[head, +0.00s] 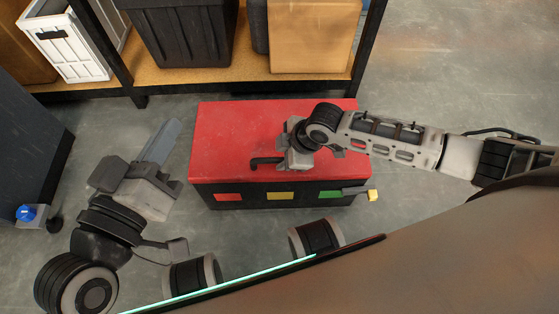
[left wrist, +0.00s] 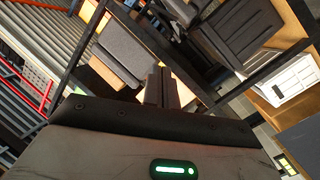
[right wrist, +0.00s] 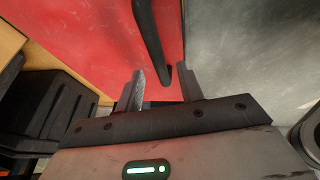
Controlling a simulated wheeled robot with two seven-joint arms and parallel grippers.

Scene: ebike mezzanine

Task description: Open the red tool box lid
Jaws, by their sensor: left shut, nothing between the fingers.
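The red tool box (head: 235,125) stands on the floor in the middle of the head view. Its red lid looks closed, on a dark body with red, yellow and green labels on the front. A black bar handle (head: 266,162) lies on the lid and also shows in the right wrist view (right wrist: 148,30). My right gripper (right wrist: 160,78) is open above the lid, with the handle's near end between or just beyond its fingertips; contact cannot be told. My left gripper (head: 172,130) is shut and empty, left of the box. Its closed fingers show in the left wrist view (left wrist: 160,78).
A shelf (head: 225,82) with a black bin (head: 185,35), a white crate (head: 75,45) and a cardboard box (head: 312,35) stands behind the tool box. A dark cabinet (head: 25,140) is at the left. Grey floor is free right of the box.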

